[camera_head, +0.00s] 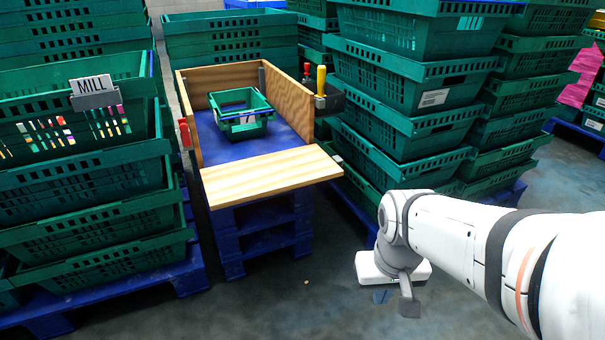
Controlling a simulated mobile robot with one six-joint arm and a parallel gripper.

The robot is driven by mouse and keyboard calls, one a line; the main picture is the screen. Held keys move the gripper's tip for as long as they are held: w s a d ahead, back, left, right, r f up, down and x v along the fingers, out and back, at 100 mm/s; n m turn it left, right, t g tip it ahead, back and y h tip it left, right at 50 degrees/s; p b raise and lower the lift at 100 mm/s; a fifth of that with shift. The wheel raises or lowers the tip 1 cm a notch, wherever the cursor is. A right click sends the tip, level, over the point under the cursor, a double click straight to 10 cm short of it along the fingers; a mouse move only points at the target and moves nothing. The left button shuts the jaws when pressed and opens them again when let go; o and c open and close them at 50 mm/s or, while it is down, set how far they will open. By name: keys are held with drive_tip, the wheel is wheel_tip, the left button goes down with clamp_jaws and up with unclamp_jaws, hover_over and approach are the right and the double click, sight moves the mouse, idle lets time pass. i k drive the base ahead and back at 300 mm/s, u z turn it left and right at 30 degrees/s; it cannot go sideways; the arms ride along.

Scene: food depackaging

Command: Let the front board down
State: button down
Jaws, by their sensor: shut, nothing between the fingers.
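The front board (270,174) is a pale wooden panel at the near end of a wooden-sided box. It lies folded outward, nearly flat, and the box's near end is open. The box's side boards (291,103) stand upright around a blue floor (222,150). My gripper (409,300) hangs low over the concrete floor, right of the front board and well apart from it. It is shut and empty. Its fingertips are small and partly hard to make out.
A small green crate (241,124) stands inside the box. A yellow-handled tool (321,80) sits in a dark holder on the right side board; a red clip (184,133) is on the left. Stacked green crates (400,92) flank both sides. Floor in front is mostly clear.

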sight(228, 184)
drive_tip(key=u, duration=2.2)
drive_tip(key=i, duration=0.6)
drive_tip(key=z, duration=2)
